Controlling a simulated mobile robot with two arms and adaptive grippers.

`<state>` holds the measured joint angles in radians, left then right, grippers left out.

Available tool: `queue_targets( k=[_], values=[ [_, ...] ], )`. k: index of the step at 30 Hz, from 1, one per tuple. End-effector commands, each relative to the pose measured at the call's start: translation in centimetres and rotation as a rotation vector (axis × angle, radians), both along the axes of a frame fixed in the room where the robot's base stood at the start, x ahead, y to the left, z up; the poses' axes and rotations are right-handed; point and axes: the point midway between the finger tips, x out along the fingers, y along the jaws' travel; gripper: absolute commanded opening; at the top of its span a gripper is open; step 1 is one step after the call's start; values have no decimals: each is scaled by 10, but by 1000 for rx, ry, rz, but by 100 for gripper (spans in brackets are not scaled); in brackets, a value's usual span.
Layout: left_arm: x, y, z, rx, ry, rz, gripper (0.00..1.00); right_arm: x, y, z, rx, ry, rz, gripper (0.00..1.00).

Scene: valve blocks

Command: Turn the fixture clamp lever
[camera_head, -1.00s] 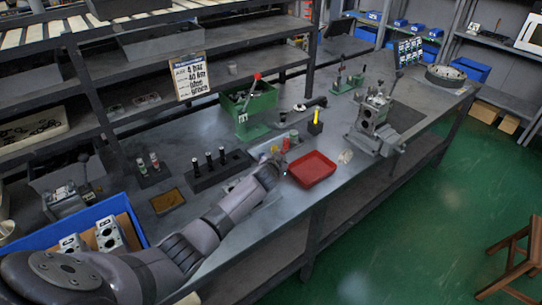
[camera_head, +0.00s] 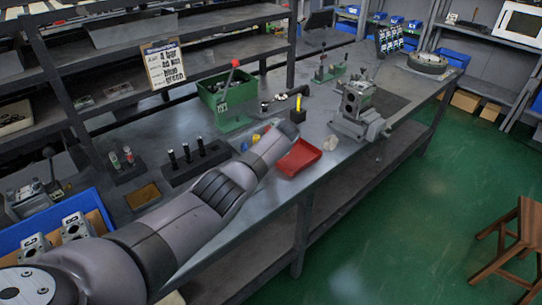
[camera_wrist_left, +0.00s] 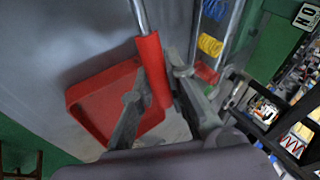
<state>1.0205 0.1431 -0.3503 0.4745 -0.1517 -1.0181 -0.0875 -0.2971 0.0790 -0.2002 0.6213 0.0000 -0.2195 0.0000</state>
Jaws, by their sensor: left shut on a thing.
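In the left wrist view, a red grip (camera_wrist_left: 153,70) on a bright metal rod stands between the fingers of my left gripper (camera_wrist_left: 158,82). The gripper is shut on it. In the head view my forearm hides this gripper and the grip. The grey fixture (camera_head: 355,108) with its metal block stands on the bench to the right of my arm's end. Another red-tipped lever (camera_head: 236,63) stands upright at the green box, clear of my arm. My right gripper is out of view.
Coloured springs (camera_wrist_left: 210,44) sit close beside the gripper. A wooden stool (camera_head: 515,245) is on the floor at right.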

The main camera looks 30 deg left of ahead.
Motion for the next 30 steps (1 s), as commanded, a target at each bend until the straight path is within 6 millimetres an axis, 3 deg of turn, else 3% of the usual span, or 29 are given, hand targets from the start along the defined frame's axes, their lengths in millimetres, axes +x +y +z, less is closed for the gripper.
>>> queue_targets(
  k=[16, 17, 18, 25, 30],
  values=[
    [-1, -1, -4, 8, 26, -2, 0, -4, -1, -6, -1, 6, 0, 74],
    [-1, -1, -4, 8, 26, -2, 16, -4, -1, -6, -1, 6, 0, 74],
    [-1, -1, -4, 8, 26, -2, 19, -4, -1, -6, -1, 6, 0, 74],
    [-1, -1, -4, 8, 23, -1, 34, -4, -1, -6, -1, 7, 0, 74],
    [0, 0, -3, 8, 22, -1, 36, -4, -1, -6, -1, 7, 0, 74]
  ],
)
